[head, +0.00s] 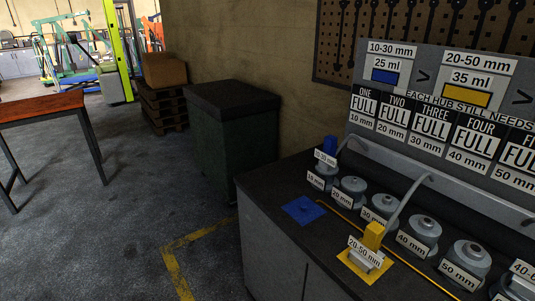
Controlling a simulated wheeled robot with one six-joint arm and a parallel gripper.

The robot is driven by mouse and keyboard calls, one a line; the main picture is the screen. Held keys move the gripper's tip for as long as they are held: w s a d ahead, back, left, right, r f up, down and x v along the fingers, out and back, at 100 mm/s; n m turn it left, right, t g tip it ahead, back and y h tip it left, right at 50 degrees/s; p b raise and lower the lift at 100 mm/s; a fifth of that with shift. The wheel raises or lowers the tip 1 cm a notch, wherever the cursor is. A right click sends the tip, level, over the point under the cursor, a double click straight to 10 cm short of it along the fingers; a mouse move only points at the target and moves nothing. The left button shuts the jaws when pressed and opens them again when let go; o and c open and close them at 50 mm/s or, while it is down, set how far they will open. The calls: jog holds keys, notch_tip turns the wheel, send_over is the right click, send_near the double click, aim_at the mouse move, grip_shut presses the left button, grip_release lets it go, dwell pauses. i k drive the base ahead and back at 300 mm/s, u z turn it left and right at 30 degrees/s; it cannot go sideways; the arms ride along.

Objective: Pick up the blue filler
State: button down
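The blue filler (330,144) stands upright at the left end of the bench, with a white label reading 10-30 mm on its front. A thin grey curved tube rises from it to the right. It is at or just behind the 10 mm hub (321,179); I cannot tell whether it rests on that hub. The blue square (303,209) in front on the bench is bare. The yellow filler (374,236), labelled 20-50 mm, stands on a yellow square (350,266). My gripper is not in view.
Several grey hubs stand in a row on the dark bench (268,192), with a yellow strip along their front. A sign board (435,95) stands behind them. A dark green bin (232,130) is left of the bench. An orange-topped table (40,108) is far left. Floor between is clear.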

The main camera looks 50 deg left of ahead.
aim_at(327, 162)
jog(key=u, duration=1.25)
jog(key=k, duration=1.3)
jog(key=u, duration=0.8)
jog(key=i, duration=1.45)
jog(key=z, duration=0.45)
jog(key=i, duration=0.55)
jog(key=z, duration=1)
jog(key=i, duration=0.4)
jog(key=z, duration=0.2)
